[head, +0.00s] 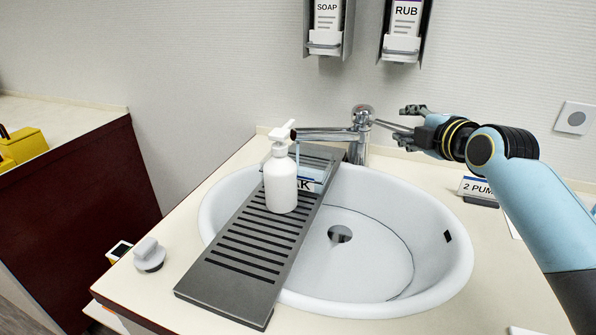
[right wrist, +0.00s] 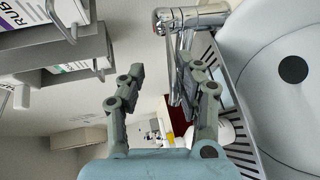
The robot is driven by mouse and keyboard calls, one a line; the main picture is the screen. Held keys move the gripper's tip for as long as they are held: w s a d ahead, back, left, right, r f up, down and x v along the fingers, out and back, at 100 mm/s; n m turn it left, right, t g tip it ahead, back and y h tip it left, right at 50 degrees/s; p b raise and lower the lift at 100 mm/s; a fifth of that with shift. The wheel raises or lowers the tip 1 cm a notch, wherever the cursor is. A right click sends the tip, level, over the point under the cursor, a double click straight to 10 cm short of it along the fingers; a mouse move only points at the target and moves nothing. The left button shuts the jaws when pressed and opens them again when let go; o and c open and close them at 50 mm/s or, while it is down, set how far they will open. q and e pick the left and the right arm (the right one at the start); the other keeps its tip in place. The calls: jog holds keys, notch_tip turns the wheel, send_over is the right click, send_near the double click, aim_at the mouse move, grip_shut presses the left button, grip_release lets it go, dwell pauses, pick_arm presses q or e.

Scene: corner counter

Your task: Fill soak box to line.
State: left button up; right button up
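A thin bluish stream (head: 297,152) shows below the spout, apparently running water. The box's line and water level cannot be made out. The chrome tap (head: 361,128) stands behind the basin; it also shows in the right wrist view (right wrist: 172,20). My right gripper (head: 408,124) is open beside the tap's lever, its fingers apart (right wrist: 155,92). Whether a finger touches the lever is unclear. My left gripper is out of view.
The dark rack (head: 238,262) lies across the white basin (head: 438,275). A grey knob-like item (head: 149,254) stands at left, and a "2 PUM" sign (head: 478,188) at right. Soap (head: 327,25) and rub (head: 403,25) dispensers hang on the wall. The front right counter is mostly clear.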

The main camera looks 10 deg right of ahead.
jog(key=shift+w+r+p, duration=0.1)
jog(key=shift+r+p, duration=0.2)
jog(key=shift+r, duration=0.25)
jog(key=shift+f, duration=0.15)
dwell(6.5)
